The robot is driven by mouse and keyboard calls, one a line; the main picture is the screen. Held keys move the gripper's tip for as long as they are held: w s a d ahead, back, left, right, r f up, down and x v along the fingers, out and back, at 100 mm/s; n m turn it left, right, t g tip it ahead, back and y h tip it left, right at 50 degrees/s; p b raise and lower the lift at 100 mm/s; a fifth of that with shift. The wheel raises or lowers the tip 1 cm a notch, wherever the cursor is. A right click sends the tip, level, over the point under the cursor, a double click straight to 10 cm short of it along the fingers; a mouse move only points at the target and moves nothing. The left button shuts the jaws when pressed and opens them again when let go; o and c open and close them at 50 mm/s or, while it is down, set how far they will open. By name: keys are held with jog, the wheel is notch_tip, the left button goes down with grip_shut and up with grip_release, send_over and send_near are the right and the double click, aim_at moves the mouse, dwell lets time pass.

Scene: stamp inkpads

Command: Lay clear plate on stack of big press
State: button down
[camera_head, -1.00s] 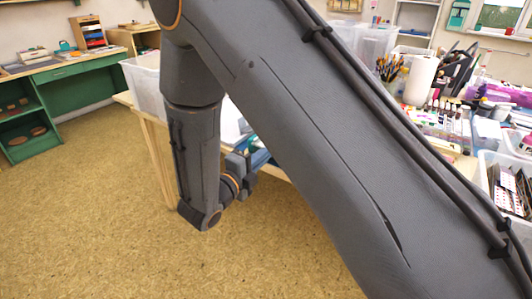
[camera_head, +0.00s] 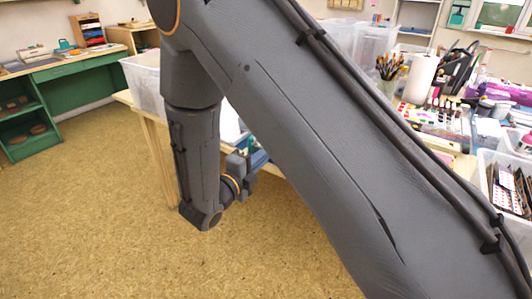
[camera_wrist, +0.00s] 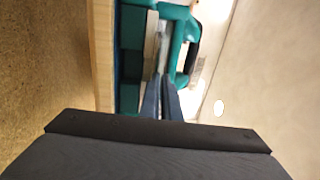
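In the wrist view, a teal press (camera_wrist: 179,13) with a black handle stands at the table's edge, just beyond my gripper. My gripper's two slim blue-grey fingers (camera_wrist: 161,82) point at it with a narrow gap between them. Pale, greyish strips lie between the press's teal parts near the fingertips. I cannot make out a clear plate, nor whether the fingers hold anything. In the head view my arm hides most of the press area and the fingers.
The wooden table edge (camera_wrist: 103,55) runs along the left of the wrist view, with open floor (camera_wrist: 45,60) beyond. A pale tabletop (camera_wrist: 265,70) is mostly clear on the right. In the head view, clear bins (camera_head: 143,82) and crowded art supplies stand on the table.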

jog(key=shift+f, duration=0.1)
dwell(0.3)
jog(key=c, duration=1.9)
grip_release()
jog(key=p+v, duration=0.2)
jog(key=v, duration=0.3)
